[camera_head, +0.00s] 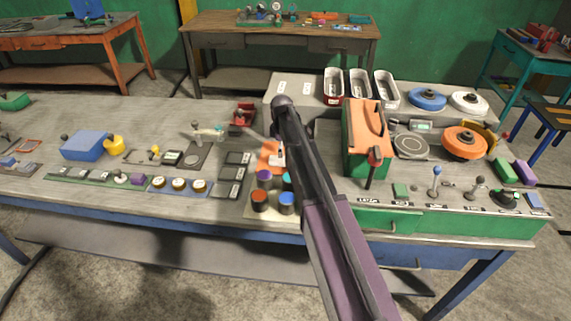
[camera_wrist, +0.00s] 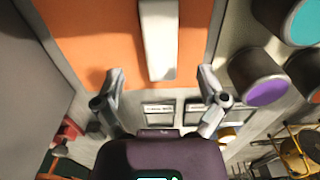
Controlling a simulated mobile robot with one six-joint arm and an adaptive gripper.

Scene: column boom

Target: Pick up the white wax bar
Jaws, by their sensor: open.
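The white wax bar (camera_wrist: 158,38) lies on an orange pad (camera_wrist: 88,42) in the wrist view, running to the top edge of the picture. In the head view only a small pale part of it (camera_head: 277,160) shows on the orange pad (camera_head: 268,151), beside my arm. My gripper (camera_wrist: 160,78) is open and empty. Its two fingers stand apart to the left and right of the bar's near end in the wrist view, and neither appears to touch it. The exact height between fingers and bar cannot be told. My arm hides part of the pad in the head view.
Colour-topped cups stand close by, including a purple one (camera_wrist: 265,92) and a teal one (camera_wrist: 303,22). A red object (camera_head: 243,115) stands behind the pad. An orange-topped green box (camera_head: 366,140) is right of my arm. Dark square plates (camera_head: 234,173) lie to the left.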

